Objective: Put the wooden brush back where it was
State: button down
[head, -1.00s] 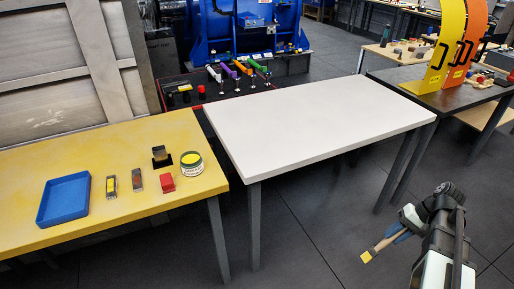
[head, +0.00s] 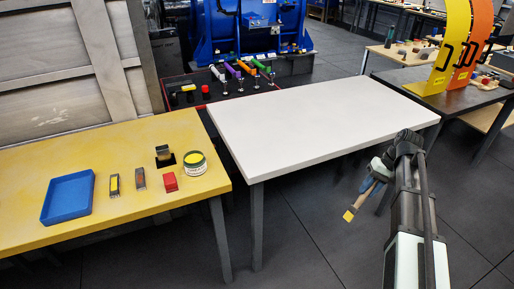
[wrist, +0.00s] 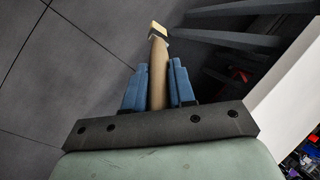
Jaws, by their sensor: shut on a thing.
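The wooden brush (wrist: 157,72) is between the blue fingers of my gripper (wrist: 158,80) in the wrist view. Its handle is pinched and its yellow tip points away from the palm. In the head view the brush's yellow tip (head: 349,215) hangs low over the floor, right of the white table's front. My gripper (head: 367,186) is shut on the brush there, partly hidden by my arm. The gripper is apart from both tables.
The white table (head: 310,125) is bare. The yellow table (head: 120,140) at left holds a blue tray (head: 68,215), a tin (head: 194,170), a red block (head: 170,182) and small items. A dark table (head: 480,105) with yellow and orange panels stands at right.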

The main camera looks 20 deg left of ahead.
jog(key=w+a+r+n+h, duration=0.1)
jog(key=w+a+r, duration=0.25)
jog(key=a, duration=0.35)
jog(key=w+a+r+n, duration=0.1)
jog(key=w+a+r, duration=0.1)
jog(key=a+r, duration=0.35)
jog(key=a+r+n+t+h, duration=0.1)
jog(key=a+r+n, duration=0.25)
jog(key=a, duration=1.05)
jog(key=a+r+n+h, duration=0.15)
jog(key=a+r, duration=0.35)
jog(key=a, duration=0.9)
jog(key=s+a+r+n+t, duration=0.1)
jog(key=s+a+r+n, duration=0.15)
jog(key=s+a, duration=0.6)
jog(key=s+a+r+n+y, duration=0.1)
jog(key=s+a+n, duration=0.2)
jog(key=a, duration=1.1)
jog(key=s+a+r+n+t, duration=0.1)
jog(key=s+a+r+n, duration=0.15)
jog(key=s+a, duration=0.6)
notch_tip(320, 180, down, 9)
jog(key=w+a, duration=0.2)
jog(key=shift+w+a+f+n, duration=0.15)
jog(key=shift+w+a+n, duration=0.2)
jog(key=shift+n, duration=0.05)
jog(key=shift+f, duration=0.15)
jog(key=c, duration=0.9)
grip_release()
jog(key=shift+c, duration=0.2)
